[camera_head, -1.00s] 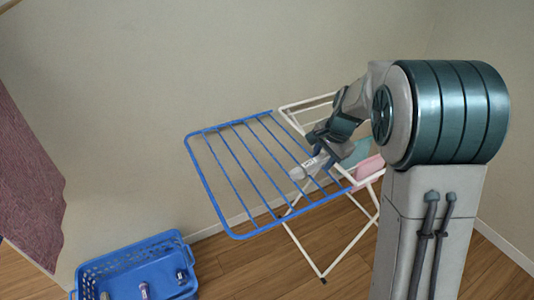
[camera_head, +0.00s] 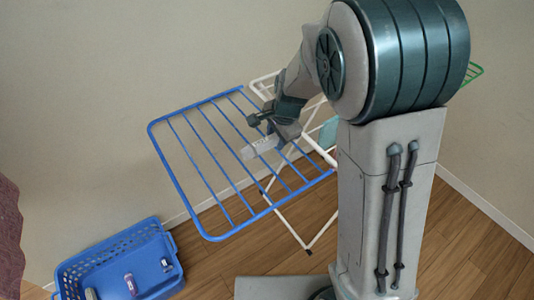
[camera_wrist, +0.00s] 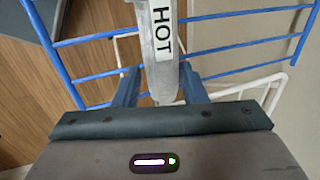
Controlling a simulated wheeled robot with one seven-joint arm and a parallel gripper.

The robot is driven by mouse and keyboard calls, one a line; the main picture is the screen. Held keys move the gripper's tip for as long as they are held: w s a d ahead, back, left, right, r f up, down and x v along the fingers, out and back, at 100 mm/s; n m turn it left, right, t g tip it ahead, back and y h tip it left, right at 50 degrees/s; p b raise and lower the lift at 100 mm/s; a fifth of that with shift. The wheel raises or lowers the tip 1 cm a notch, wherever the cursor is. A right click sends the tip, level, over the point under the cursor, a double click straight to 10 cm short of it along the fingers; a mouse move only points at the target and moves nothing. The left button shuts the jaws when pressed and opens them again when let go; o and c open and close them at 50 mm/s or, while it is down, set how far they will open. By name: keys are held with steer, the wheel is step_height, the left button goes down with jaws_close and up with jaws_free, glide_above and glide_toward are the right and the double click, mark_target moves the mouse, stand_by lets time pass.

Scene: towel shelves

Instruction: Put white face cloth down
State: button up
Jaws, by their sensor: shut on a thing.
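My gripper (camera_head: 273,135) is over the drying rack's blue wing (camera_head: 193,165). It is shut on a pale grey-white, rod-like object (camera_head: 260,148) that bears the word HOT. The wrist view shows this object (camera_wrist: 162,45) between the two blue fingers of my gripper (camera_wrist: 160,88), with blue rack bars behind it. I cannot tell whether it touches the bars. I make out no white face cloth in either view.
The rack's white frame (camera_head: 285,222) stands on the wooden floor near the wall. A teal cloth (camera_head: 328,133) shows partly behind my arm. A green wing (camera_head: 475,72) pokes out at the right. A blue basket (camera_head: 90,265) with several small items stands at lower left.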

mark_target(270, 148)
steer(key=s+a+f, duration=0.2)
steer(key=shift+s, duration=0.4)
steer(key=shift+f, duration=1.95)
steer(key=shift+f, duration=0.1)
steer(key=o, duration=1)
